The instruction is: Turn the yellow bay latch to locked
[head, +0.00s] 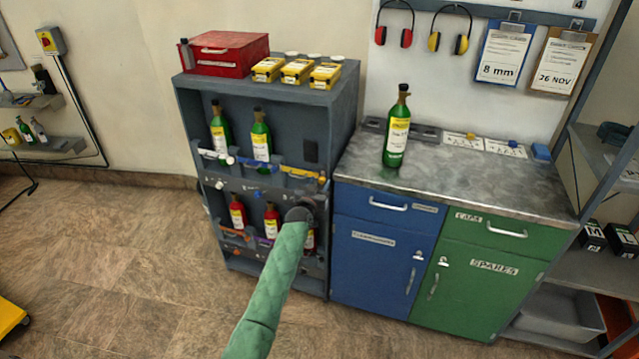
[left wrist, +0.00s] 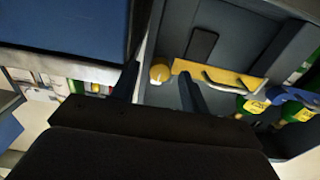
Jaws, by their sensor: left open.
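The yellow bay latch (head: 300,172) is a bar across the front of the right upper bay of the grey cylinder rack, and that bay holds no bottle. In the left wrist view the latch (left wrist: 232,82) shows as a yellow plate with a grey bar along it, and a round yellow knob (left wrist: 160,73) at one end. My left gripper (left wrist: 158,72) is open, and the knob appears between its two dark fingers. I cannot tell whether they touch it. In the head view my left gripper (head: 312,203) is just below the latch's right end, mostly hidden by my wrist.
Green bottles (head: 261,140) stand in the other upper bays, behind white and blue latches. Red bottles (head: 238,213) fill lower bays. A red toolbox (head: 228,54) and yellow boxes (head: 297,71) sit on top. A blue cabinet (head: 375,262) adjoins on the right. A green bottle (head: 397,130) stands on the counter.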

